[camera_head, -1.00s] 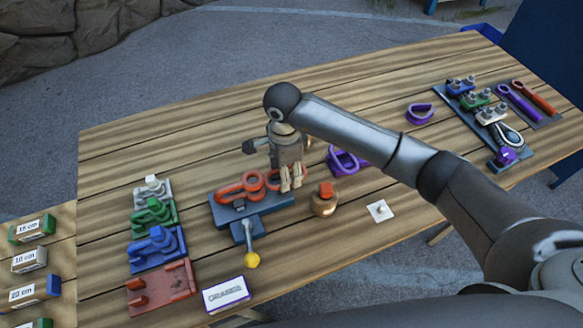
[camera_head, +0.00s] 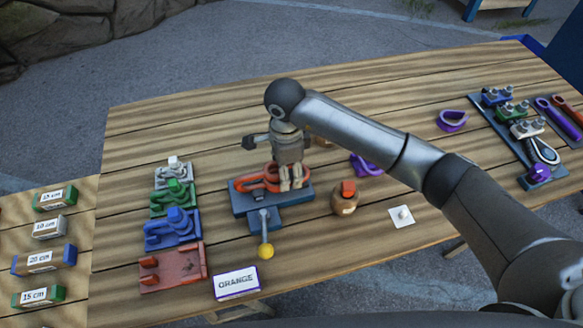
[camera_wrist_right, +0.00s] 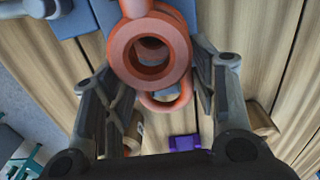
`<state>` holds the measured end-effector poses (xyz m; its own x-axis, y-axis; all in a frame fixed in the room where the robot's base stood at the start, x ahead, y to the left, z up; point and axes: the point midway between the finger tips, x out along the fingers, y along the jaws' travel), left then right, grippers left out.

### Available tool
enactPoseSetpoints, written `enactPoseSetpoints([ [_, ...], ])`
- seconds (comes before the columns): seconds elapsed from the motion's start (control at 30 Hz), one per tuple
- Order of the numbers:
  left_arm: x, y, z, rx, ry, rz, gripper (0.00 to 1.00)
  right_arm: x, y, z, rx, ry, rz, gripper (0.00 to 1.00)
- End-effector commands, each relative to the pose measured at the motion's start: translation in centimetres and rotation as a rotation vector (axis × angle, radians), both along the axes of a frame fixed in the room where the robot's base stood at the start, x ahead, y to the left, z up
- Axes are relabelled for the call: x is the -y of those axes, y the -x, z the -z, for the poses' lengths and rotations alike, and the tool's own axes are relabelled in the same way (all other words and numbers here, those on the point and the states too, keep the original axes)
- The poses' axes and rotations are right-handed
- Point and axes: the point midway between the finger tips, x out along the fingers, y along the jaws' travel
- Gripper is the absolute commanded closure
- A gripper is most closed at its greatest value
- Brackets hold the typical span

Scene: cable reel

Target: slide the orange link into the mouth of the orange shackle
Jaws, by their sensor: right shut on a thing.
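The orange shackle (camera_head: 249,185) lies on a blue-grey fixture (camera_head: 241,207) near the table's middle. My right gripper (camera_head: 291,178) points down over the fixture's right part, shut on the orange link (camera_head: 307,171). The link and shackle overlap in the head view; I cannot tell how deep the link sits in the mouth. In the right wrist view, a thick orange ring (camera_wrist_right: 121,50) shows between the fingers of the gripper (camera_wrist_right: 155,85), with a thinner orange loop below it. The fingers hide part of the link. My left gripper is not in view.
Grey, green and blue shackle stands and a red cradle (camera_head: 173,270) line the left. A yellow-knobbed lever (camera_head: 265,250) and an ORANGE sign (camera_head: 236,283) are in front. A brown pot (camera_head: 344,203) and purple piece (camera_head: 365,165) stand to the right.

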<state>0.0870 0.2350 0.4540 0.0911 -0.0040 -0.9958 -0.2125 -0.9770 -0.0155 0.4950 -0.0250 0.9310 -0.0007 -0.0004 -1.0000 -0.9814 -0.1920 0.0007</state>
Motion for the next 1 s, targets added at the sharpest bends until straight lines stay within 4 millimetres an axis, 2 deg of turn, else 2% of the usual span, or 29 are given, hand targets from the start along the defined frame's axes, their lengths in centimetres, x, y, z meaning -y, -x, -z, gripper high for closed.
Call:
enactPoseSetpoints([
  [1.0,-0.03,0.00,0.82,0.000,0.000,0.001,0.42,-0.15,-0.02,0.26,0.002,-0.001,0.000,0.85],
])
